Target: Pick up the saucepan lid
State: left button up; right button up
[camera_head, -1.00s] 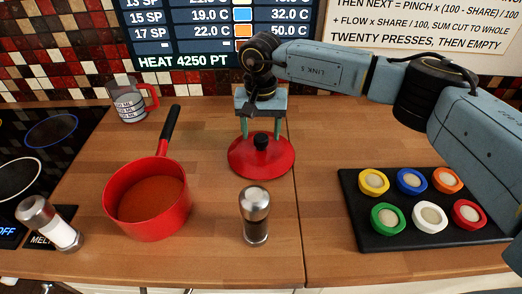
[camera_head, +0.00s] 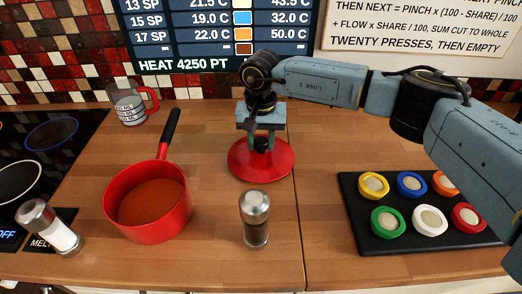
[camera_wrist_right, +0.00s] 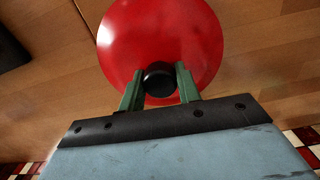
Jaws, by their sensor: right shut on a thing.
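The red saucepan lid (camera_head: 243,168) lies on the wooden counter right of the saucepan, its black knob (camera_head: 261,144) upward. My right gripper (camera_head: 261,147) comes from above and behind, with its green fingers on either side of the knob and shut on it. In the right wrist view the lid (camera_wrist_right: 160,35) is a glossy red disc, and the knob (camera_wrist_right: 159,78) sits between the fingers. The lid looks to be still resting on the counter. The red saucepan (camera_head: 148,226), holding orange-brown contents, stands to the left. My left gripper is not in view.
A pepper mill (camera_head: 254,222) stands in front of the lid. A salt shaker (camera_head: 50,229) is at the left by the hob. A measuring jug (camera_head: 128,105) stands behind the saucepan. A black tray (camera_head: 350,222) of coloured pots is at the right.

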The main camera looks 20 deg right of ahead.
aim_at(261, 140)
notch_tip(261, 140, up, 10)
jog(key=shift+r, duration=0.1)
dwell(0.4)
